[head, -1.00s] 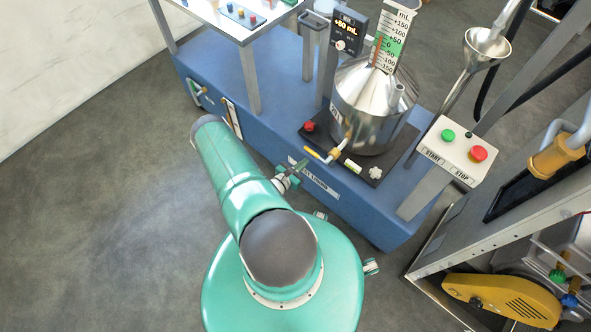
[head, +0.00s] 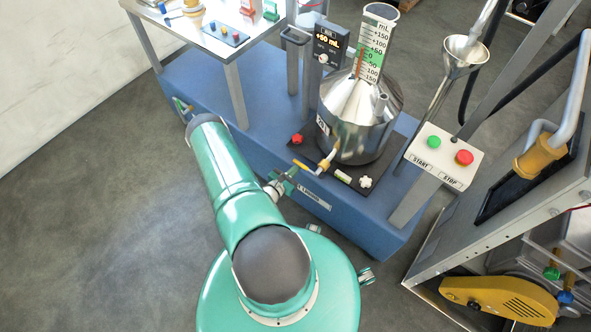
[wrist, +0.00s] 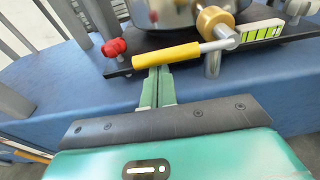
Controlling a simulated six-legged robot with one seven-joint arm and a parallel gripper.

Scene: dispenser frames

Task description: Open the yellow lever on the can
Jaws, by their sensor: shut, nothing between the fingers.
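The steel can (head: 357,125) stands on a dark plate on the blue base. Its yellow lever (head: 301,166) sticks out to the left from a brass valve (wrist: 215,22) low on the can. In the wrist view the yellow lever (wrist: 168,56) lies across the picture, nearly level. My gripper (wrist: 156,75) is shut and empty, with its green fingertips right at the lever's near side; I cannot tell whether they touch it. In the head view my gripper (head: 291,172) is just below the lever, small and partly blended with it.
A red knob (wrist: 114,47) sits left of the lever, and a green level vial (wrist: 262,31) lies to its right. A start/stop box (head: 443,157) stands right of the can. A white table (head: 215,30) is at the back left.

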